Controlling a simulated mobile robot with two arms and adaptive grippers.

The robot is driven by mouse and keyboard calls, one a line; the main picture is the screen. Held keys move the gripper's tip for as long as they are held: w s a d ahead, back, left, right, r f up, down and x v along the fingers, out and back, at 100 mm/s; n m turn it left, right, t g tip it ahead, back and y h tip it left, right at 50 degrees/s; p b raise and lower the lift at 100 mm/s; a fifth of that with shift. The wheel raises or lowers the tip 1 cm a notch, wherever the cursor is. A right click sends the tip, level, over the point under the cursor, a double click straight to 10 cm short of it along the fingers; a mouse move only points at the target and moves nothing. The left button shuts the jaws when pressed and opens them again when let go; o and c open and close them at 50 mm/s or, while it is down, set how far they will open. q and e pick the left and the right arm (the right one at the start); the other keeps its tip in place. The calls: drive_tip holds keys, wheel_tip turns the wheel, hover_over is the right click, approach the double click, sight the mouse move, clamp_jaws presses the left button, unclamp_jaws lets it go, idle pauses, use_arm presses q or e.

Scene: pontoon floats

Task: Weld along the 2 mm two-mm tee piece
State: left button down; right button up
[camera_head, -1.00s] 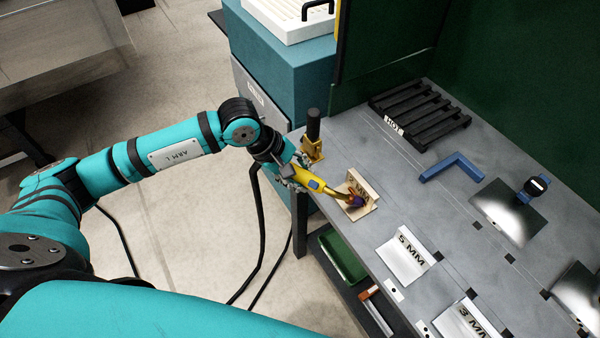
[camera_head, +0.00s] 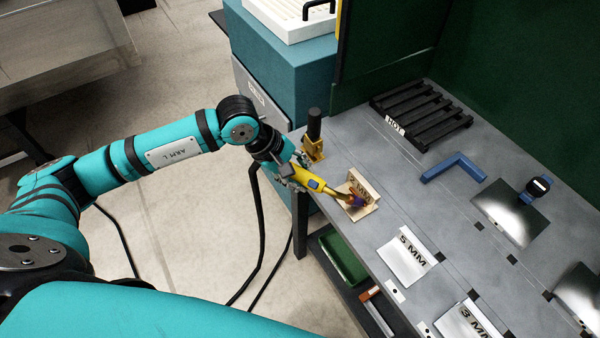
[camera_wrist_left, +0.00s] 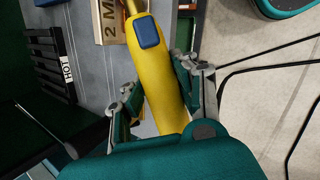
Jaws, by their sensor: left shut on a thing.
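The 2 mm tee piece (camera_head: 361,187), a tan plate with an upright web marked "2 MM", sits near the table's left edge. It also shows at the top of the left wrist view (camera_wrist_left: 108,22). My left gripper (camera_head: 298,176) is shut on a yellow welding torch (camera_head: 309,182) with a blue button; the torch body fills the middle of the left wrist view (camera_wrist_left: 160,85). The torch tip reaches the tee's corner, where a purple and orange patch shows. I cannot tell whether the tip touches. My right gripper is not in view.
A white 5 MM piece (camera_head: 407,257) and a 3 MM piece (camera_head: 466,321) lie nearer the front. A blue square (camera_head: 453,168), grey plates and a black rack (camera_head: 421,115) marked HOT lie to the right. A torch stand (camera_head: 314,140) is close behind my gripper.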

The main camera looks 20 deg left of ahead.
use_arm(q)
drive_tip(key=shift+r, duration=0.15)
drive_tip(key=shift+s+a+r+p, duration=0.25)
drive_tip(key=shift+s+a+r, duration=0.2)
drive_tip(key=shift+r, duration=0.2)
drive_tip(key=shift+s+a+r+p, duration=0.2)
drive_tip(key=shift+s+a+r, duration=0.2)
drive_tip(key=shift+s+r, duration=0.25)
drive_tip(key=shift+s+a+r+p, duration=0.25)
drive_tip(key=shift+s+a+r, duration=0.2)
drive_tip(key=shift+r, duration=0.2)
